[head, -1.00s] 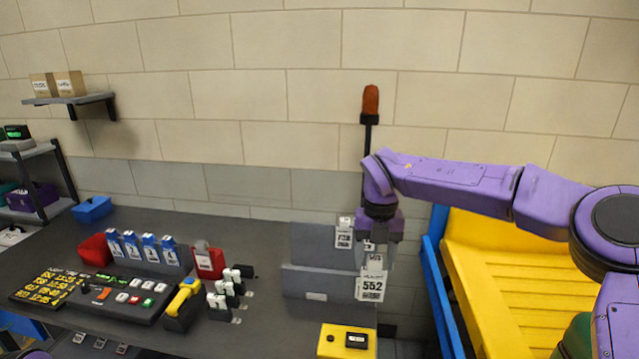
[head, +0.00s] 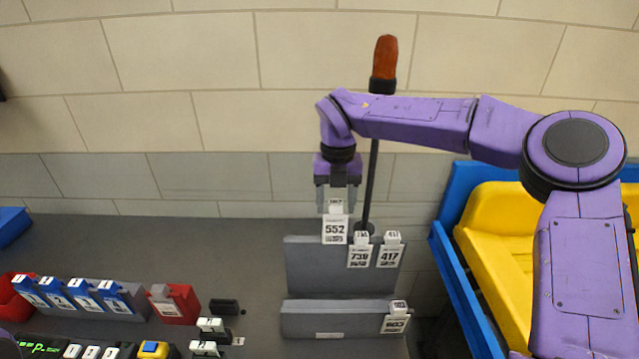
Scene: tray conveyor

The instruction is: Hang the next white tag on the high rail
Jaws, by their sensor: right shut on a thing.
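My right gripper (head: 337,203) points down and is shut on the white tag 552 (head: 335,230). The tag hangs upright at the left part of the high rail (head: 310,268), its lower edge overlapping the rail's top edge in the head view. It sits higher than the two tags on that rail; I cannot tell whether it touches the rail. White tag 739 (head: 360,257) and white tag 417 (head: 389,256) hang on the high rail to its right. My left gripper is not in view.
The low rail (head: 300,322) in front carries a white tag (head: 396,323) at its right end. A dark pole with an orange lamp (head: 386,58) rises behind the rails. A blue-framed yellow bin (head: 490,240) stands right. Blue tags (head: 75,295) and a red holder (head: 178,304) are left.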

